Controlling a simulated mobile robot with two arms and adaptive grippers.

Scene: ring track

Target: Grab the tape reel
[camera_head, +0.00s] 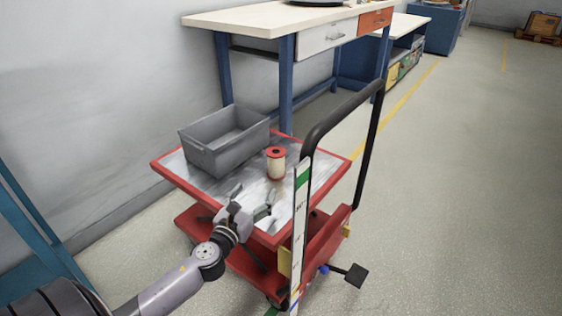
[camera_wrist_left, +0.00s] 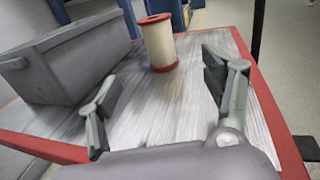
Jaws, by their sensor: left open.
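The tape reel (camera_head: 275,163) is a cream spool with red end flanges. It stands upright on the red-rimmed metal top of the cart (camera_head: 330,186). In the left wrist view the reel (camera_wrist_left: 158,44) is beyond the fingertips, between them in direction and slightly left of centre. My left gripper (camera_head: 250,199) is open and empty over the near part of the cart top, short of the reel and apart from it. Its two spread fingers also show in the left wrist view (camera_wrist_left: 160,88). My right gripper is not in view.
A grey open bin (camera_head: 205,158) stands on the cart left of the reel. The cart's black handle (camera_head: 340,115) rises on the right, with a white marked post (camera_head: 300,225) in front. A workbench (camera_head: 265,22) stands behind. Open floor lies to the right.

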